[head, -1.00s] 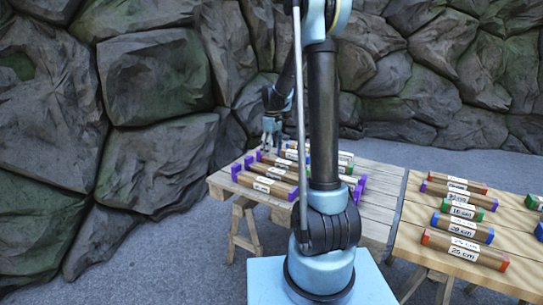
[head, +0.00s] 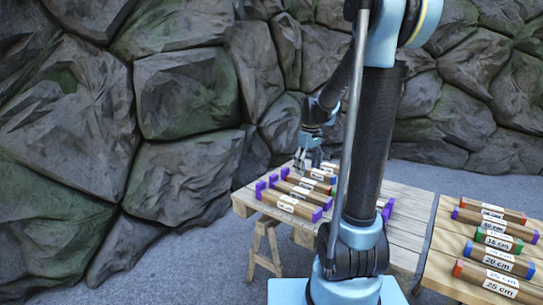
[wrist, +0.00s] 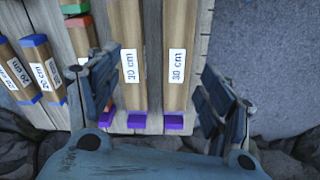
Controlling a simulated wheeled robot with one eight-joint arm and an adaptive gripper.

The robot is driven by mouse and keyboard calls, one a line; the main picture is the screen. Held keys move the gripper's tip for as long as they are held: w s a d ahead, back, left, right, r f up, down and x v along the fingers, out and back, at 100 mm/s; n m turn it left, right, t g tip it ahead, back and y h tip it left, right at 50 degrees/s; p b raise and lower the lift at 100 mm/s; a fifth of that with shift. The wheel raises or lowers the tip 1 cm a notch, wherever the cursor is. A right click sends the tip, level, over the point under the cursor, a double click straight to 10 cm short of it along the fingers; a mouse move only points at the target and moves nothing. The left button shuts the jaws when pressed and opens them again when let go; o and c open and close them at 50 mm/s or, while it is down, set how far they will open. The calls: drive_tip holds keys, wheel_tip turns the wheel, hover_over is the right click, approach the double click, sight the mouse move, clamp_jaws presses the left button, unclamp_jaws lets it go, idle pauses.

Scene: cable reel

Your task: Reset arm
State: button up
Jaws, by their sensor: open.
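My gripper (wrist: 165,100) is open and empty in the wrist view, its two fingers set wide apart. Between and beyond the fingers lie two brown bars with purple ends and 30 cm labels, a left one (wrist: 128,30) and a right one (wrist: 176,25). The fingers appear above the bars and I see no grip on either. In the head view my gripper (head: 309,160) hangs over the back left of the left table (head: 410,205), above purple-ended bars (head: 290,206). My arm hides part of that table.
A second table (head: 440,245) at the right bears several labelled bars, among them a 25 cm bar (head: 500,282) and a green-ended 15 cm bar (head: 498,241). A rock wall (head: 190,90) stands behind and left. Grey floor (head: 190,265) lies open at the left.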

drive_tip(key=s+d+f+m, duration=0.1)
drive_tip(key=s+f+m, duration=0.1)
drive_tip(key=s, duration=0.7)
drive_tip(key=s+d+f+m+t, duration=0.1)
drive_tip(key=s+f+m, duration=0.1)
drive_tip(key=s, duration=0.7)
drive_tip(key=s+d+f+m, duration=0.2)
drive_tip(key=s+f+m, duration=0.1)
drive_tip(key=s, duration=0.6)
drive_tip(key=shift+s+m+t, duration=0.3)
drive_tip(key=shift+d, duration=0.1)
drive_tip(key=shift+w+f, duration=0.15)
drive_tip(key=shift+w, duration=0.3)
